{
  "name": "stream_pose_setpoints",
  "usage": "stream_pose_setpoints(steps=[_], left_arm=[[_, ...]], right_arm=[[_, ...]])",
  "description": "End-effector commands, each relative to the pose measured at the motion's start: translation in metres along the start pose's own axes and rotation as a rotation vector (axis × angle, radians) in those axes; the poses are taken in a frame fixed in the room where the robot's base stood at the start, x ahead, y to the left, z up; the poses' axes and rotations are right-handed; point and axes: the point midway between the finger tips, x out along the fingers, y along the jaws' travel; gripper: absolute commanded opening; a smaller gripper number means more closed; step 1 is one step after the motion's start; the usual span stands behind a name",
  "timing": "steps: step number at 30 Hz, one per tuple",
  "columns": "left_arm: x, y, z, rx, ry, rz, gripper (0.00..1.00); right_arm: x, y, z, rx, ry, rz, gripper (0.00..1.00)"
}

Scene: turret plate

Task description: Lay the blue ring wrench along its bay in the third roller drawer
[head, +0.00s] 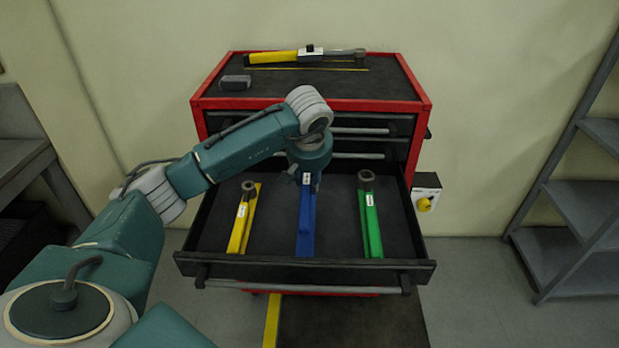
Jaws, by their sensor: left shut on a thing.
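The third roller drawer (215,225) is pulled open. In its middle lies the blue ring wrench (306,222), lengthwise from back to front, over or close against a blue strip of its bay. I cannot tell whether it rests on the drawer floor. My left gripper (308,172) is at the far end of the blue wrench, shut on it, pointing down. The wrist hides the fingertips and the ring head. My right gripper is not in view.
A yellow wrench (239,226) lies left and a green wrench (370,220) lies right in the drawer. A yellow-black torque tool (280,57) and a grey block (235,83) are on the red cabinet top. A shelf (583,205) stands at right.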

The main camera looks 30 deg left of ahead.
Motion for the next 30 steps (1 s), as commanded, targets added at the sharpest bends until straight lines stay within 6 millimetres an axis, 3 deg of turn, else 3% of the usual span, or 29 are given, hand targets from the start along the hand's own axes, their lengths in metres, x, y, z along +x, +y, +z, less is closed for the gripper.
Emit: stream_pose_setpoints(steps=[21, 30], left_arm=[[0.071, 0.001, 0.029, 0.001, 0.002, 0.001, 0.00], [0.087, 0.001, 0.035, -0.001, 0.003, 0.002, 0.00]], right_arm=[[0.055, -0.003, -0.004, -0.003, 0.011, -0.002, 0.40], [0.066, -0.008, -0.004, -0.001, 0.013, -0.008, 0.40]])
